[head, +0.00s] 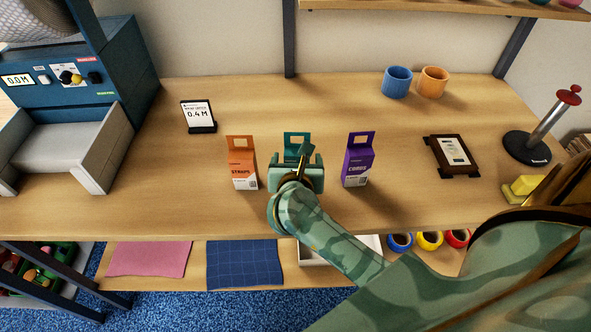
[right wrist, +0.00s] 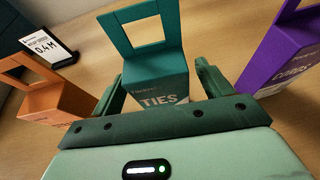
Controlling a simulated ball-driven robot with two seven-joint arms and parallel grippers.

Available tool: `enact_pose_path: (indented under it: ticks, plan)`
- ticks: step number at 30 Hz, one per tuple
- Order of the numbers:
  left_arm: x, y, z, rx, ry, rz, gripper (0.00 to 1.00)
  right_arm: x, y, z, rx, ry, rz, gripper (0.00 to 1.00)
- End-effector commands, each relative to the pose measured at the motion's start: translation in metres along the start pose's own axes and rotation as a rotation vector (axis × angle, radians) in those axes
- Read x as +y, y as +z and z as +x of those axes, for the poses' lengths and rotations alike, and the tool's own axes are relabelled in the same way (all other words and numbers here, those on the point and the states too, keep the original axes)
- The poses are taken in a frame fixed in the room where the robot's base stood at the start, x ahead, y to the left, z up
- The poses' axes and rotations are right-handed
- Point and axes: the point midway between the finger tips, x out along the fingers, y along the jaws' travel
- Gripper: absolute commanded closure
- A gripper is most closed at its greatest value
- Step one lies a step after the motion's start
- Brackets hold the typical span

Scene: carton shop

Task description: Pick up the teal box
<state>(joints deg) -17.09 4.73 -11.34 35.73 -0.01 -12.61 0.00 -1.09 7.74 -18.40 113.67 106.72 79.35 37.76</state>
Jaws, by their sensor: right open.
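The teal box (right wrist: 155,68), marked "TIES", stands upright on the table with its cut-out handle at the top. In the head view only its upper part (head: 296,139) shows behind my right gripper (head: 295,160). In the right wrist view my right gripper (right wrist: 160,88) is open, with one finger on each side of the box. I cannot tell whether the fingers touch it. The box's lower part is hidden by the gripper. My left gripper is not in view.
An orange box (head: 242,164) stands close on the left and a purple box (head: 357,160) on the right. A small sign (head: 199,116), two cups (head: 397,82) and a dark framed plaque (head: 452,156) are farther off. The table (head: 290,95) behind the boxes is clear.

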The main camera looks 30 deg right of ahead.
Motion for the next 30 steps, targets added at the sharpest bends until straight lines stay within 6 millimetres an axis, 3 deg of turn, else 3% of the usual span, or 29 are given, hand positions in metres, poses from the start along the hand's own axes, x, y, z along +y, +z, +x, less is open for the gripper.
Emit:
enact_pose_path:
  ticks: [4,12,17,18,30]
  plan:
    - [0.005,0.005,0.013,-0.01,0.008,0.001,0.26,0.0,-0.004,0.02,0.001,0.0,-0.003,0.22]
    - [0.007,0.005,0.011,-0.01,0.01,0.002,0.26,0.0,0.0,0.022,0.0,0.0,-0.001,0.25]
    - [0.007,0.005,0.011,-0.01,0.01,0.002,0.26,0.0,-0.001,0.022,0.0,0.0,-0.001,0.69]
    - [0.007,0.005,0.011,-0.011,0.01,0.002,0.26,0.0,-0.001,0.022,0.0,0.0,-0.001,0.73]
    - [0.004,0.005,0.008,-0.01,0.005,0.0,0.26,0.0,0.008,0.018,-0.001,0.001,0.002,0.73]
